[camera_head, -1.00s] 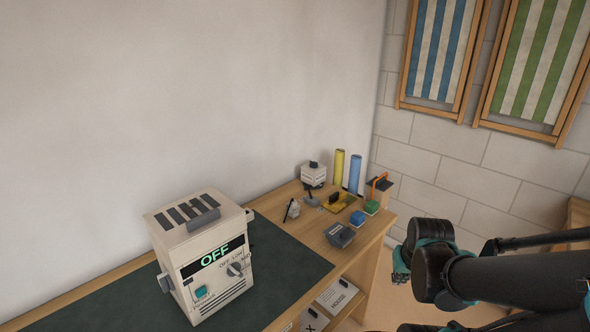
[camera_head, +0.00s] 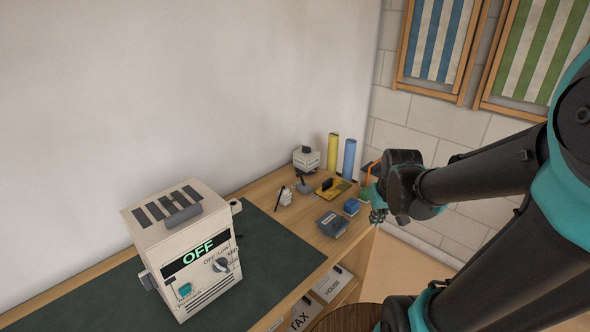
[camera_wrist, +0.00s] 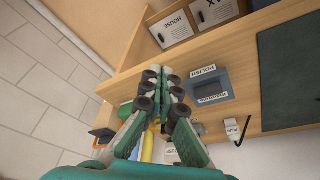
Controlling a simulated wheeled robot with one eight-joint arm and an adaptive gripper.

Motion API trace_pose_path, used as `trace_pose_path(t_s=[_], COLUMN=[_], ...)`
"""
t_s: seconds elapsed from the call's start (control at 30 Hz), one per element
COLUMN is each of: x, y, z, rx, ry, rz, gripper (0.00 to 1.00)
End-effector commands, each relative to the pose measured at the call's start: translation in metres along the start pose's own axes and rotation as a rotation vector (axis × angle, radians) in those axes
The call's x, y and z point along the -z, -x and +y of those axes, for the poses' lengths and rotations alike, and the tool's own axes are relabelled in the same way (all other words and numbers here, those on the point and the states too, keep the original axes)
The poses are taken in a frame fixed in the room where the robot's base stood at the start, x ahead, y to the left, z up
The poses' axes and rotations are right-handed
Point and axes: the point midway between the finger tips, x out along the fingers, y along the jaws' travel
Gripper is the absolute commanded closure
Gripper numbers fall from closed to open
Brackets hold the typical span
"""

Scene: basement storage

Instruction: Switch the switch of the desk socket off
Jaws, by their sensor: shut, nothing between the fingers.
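I cannot tell for sure which item is the desk socket. A small white piece (camera_head: 286,196) with a thin black stick or cord stands on the desk; in the wrist view a white labelled piece with a black cord (camera_wrist: 233,129) shows beside the dark mat. A cream device (camera_head: 187,260) on the mat shows a green "OFF", a dial (camera_head: 222,265) and a teal button (camera_head: 185,290). No contact shows.
A dark grey labelled box (camera_head: 332,224), a blue block (camera_head: 351,206), a yellow tray (camera_head: 333,188) and a white box (camera_head: 306,158) crowd the desk's right end. Yellow (camera_head: 333,151) and blue (camera_head: 349,158) rolls stand behind. Labelled boxes (camera_head: 331,284) sit on the shelf below.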

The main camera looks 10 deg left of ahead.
Motion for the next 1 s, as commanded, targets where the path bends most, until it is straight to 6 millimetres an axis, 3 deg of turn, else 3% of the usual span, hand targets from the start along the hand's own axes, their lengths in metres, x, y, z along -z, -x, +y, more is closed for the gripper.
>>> trace_pose_path(t_s=[0.03,0.2,0.37,0.6,0.8,1.0], x=[0.032,0.12,0.195,0.289,0.336,0.353], y=[0.003,0.005,0.0,-0.018,-0.036,-0.045], z=[-0.008,-0.038,-0.077,-0.152,-0.21,-0.24], rx=[0.011,0.042,0.072,0.117,0.148,0.164], ry=[0.044,0.189,0.326,0.532,0.669,0.737], rz=[-0.013,-0.06,-0.102,-0.162,-0.201,-0.221], gripper=[1.0,1.0,1.0,1.0,1.0,1.0])
